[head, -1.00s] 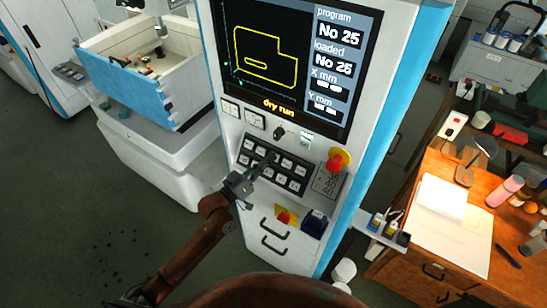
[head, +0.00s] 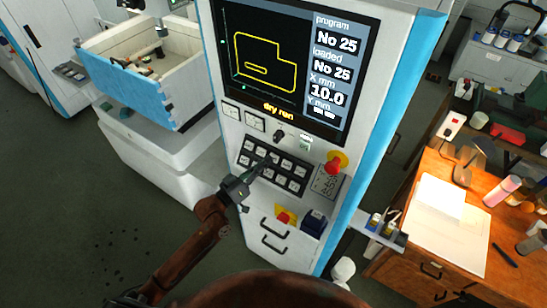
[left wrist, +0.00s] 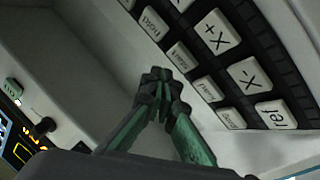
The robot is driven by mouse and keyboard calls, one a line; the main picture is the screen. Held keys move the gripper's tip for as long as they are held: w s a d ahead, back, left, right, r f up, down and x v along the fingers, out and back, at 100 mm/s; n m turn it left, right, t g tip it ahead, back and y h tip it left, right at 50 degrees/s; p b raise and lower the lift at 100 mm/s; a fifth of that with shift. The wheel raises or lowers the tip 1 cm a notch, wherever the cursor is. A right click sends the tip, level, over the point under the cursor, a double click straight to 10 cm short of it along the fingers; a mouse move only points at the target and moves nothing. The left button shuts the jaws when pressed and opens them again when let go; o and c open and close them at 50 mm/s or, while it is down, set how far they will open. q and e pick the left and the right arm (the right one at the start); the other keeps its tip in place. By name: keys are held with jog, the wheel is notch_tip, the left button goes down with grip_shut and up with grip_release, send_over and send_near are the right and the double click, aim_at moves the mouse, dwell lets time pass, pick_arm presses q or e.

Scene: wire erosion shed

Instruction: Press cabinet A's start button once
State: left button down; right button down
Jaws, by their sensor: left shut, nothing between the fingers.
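A white and blue machine cabinet (head: 400,110) stands in front of me; I can read no letter on it. Its screen (head: 275,60) shows "dry run", "No 25" twice and X mm 10.0. Below is a black keypad (head: 272,166) with pale keys, also in the left wrist view (left wrist: 257,77), where "+X", "X-" and "ref" are legible. Smaller-lettered keys (left wrist: 182,57) lie near my fingertips; their words are hard to read. My left gripper (head: 262,172) is shut and empty, its tips (left wrist: 160,88) close to the keypad's edge; contact is unclear. My right gripper is out of view.
A red knob on yellow (head: 336,163) sits right of the keypad, another red knob (head: 284,218) below it. A small shelf (head: 380,233) juts from the cabinet's right side. A wooden bench (head: 450,235) stands right; an open tank (head: 150,95) left.

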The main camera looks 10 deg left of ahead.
pick_arm(q)
jog(key=s+r+p, duration=0.1)
jog(key=s+a+r+p, duration=0.1)
jog(key=s, duration=0.1)
jog(key=shift+r, duration=0.2)
dwell(0.7)
